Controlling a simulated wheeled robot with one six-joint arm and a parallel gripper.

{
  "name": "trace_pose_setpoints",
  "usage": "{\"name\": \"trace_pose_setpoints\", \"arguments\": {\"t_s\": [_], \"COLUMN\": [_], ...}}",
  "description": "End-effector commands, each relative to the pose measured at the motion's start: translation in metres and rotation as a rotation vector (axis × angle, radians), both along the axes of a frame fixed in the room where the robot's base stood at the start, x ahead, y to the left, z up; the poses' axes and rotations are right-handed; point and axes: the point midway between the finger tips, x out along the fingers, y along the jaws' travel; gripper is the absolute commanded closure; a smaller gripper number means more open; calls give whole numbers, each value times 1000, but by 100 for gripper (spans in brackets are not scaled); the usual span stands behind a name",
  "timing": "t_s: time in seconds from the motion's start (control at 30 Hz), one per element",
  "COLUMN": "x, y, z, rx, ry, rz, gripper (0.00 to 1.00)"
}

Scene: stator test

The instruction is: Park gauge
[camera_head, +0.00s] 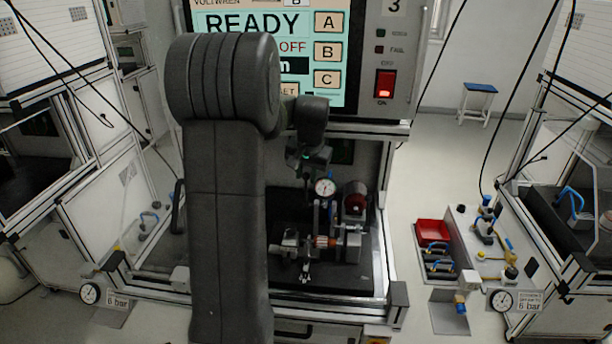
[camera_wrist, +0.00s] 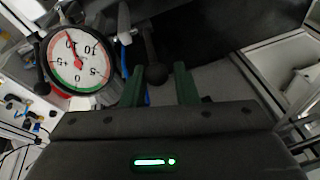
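The dial gauge (camera_head: 325,187) stands upright above the test fixture in the head view. In the wrist view its round white face (camera_wrist: 78,62), with a red and green rim, is large at upper left, beside my gripper. My gripper (camera_wrist: 160,88) has two green fingers set apart with a visible gap. A black ball knob (camera_wrist: 153,72) on a thin stem shows near the gap; whether the fingers touch it I cannot tell. In the head view my gripper (camera_head: 312,160) is just above the gauge, partly hidden by my own arm.
A READY screen (camera_head: 330,65) and red switch (camera_head: 385,84) are above. A red bin (camera_head: 432,232) stands right of the bench.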

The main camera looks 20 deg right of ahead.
Motion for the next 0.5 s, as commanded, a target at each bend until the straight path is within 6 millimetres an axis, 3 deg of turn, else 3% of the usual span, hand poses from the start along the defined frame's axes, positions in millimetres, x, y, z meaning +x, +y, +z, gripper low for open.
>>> {"name": "trace_pose_setpoints", "arguments": {"t_s": [0.5], "x": [-31], "y": [7], "z": [101], "rx": [-2], "ry": [-4], "rz": [0], "gripper": [73]}}
